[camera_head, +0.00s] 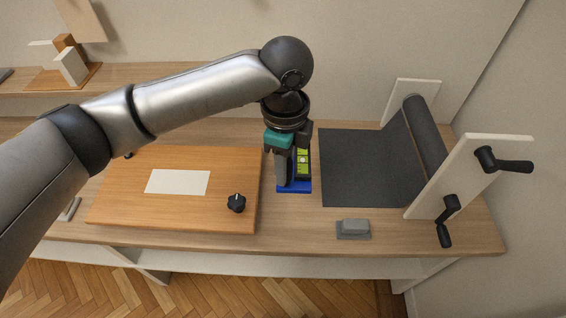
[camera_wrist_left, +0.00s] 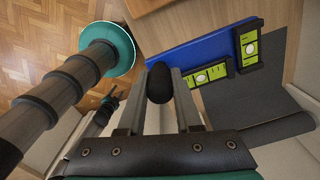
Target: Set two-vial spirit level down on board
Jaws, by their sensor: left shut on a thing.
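The two-vial spirit level (camera_head: 303,163) has a blue plate and yellow-green vials in black frames. In the left wrist view the blue plate (camera_wrist_left: 196,42) lies beyond the fingers, with both vials on its right side. My left gripper (camera_head: 285,172) is shut on the level, with a rounded black knob (camera_wrist_left: 160,84) between its fingers. The level is just right of the orange wooden board (camera_head: 222,215), apart from it in the head view. I cannot tell whether it touches the tabletop. The board bears a white rectangle (camera_head: 178,182) and a black knob (camera_head: 236,203).
A dark sheet (camera_head: 365,170) runs to a roller (camera_head: 425,135) between white side panels with black cranks (camera_head: 505,162) on the right. A small grey block (camera_head: 354,227) sits near the front edge. A shelf with a wooden stand (camera_head: 62,78) is at the back left.

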